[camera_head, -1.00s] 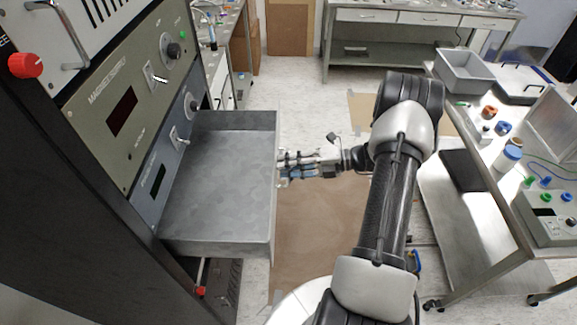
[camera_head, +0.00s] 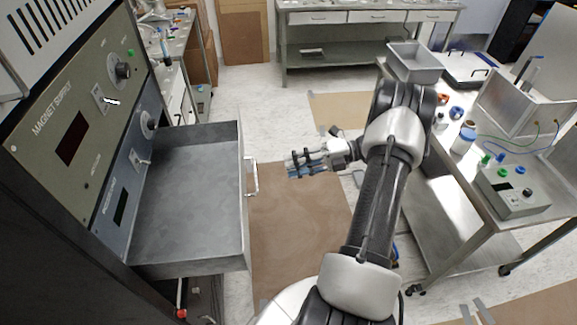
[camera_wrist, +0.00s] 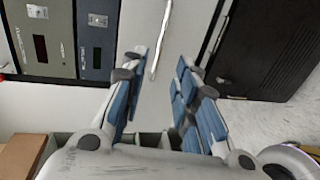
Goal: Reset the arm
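My gripper (camera_head: 290,166) is extended to the left from my bent arm in the head view, a little to the right of the open drawer (camera_head: 195,265). In the wrist view my gripper (camera_wrist: 163,75) has its blue-padded fingers spread with nothing between them. The drawer's handle (camera_head: 251,177) is on its right-hand front, with a visible gap between it and my fingertips. The handle also shows as a pale bar in the wrist view (camera_wrist: 162,40), beyond the fingers. The grey drawer sticks out of the rack and looks empty inside.
The rack with the magnet supply panel (camera_head: 62,125) stands at the left. A metal cart (camera_head: 490,200) at the right carries a grey bin (camera_head: 414,62), a control box (camera_head: 512,190) and small bottles. A bench (camera_head: 365,50) stands at the back. Brown sheets (camera_head: 290,235) cover part of the floor.

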